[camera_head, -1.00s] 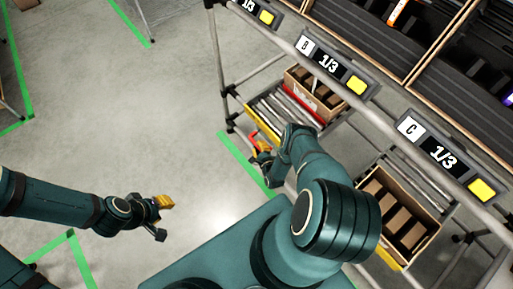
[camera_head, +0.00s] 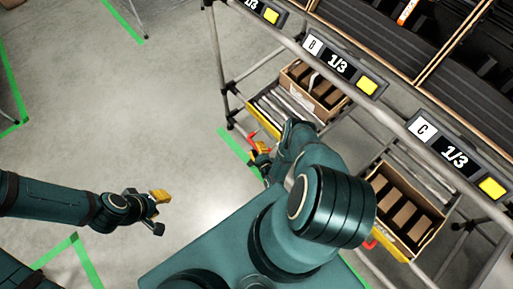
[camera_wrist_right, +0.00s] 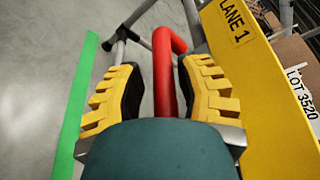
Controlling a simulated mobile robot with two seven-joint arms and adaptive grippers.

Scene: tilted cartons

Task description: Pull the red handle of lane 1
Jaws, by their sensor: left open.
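The red handle (camera_wrist_right: 164,80) of lane 1 stands between the fingers of my right gripper (camera_wrist_right: 160,85) in the right wrist view, its bent top above the fingertips. A narrow gap shows left of the handle; I cannot tell whether the fingers press on it. The yellow panel (camera_wrist_right: 240,80) marked LANE 1 is just right of the gripper. In the head view my right gripper (camera_head: 260,155) is at the red handle (camera_head: 252,140), at the lower rack's left end, partly hidden by my arm. My left gripper (camera_head: 158,211) is open and empty over the floor at left.
A carton (camera_head: 315,88) sits in the rack behind the yellow panel. Another open carton (camera_head: 405,212) lies further right, near a red part (camera_head: 370,243). A shelf rail with labels (camera_head: 340,66) runs above. The floor (camera_head: 120,110) at left is clear, with green tape (camera_head: 240,154).

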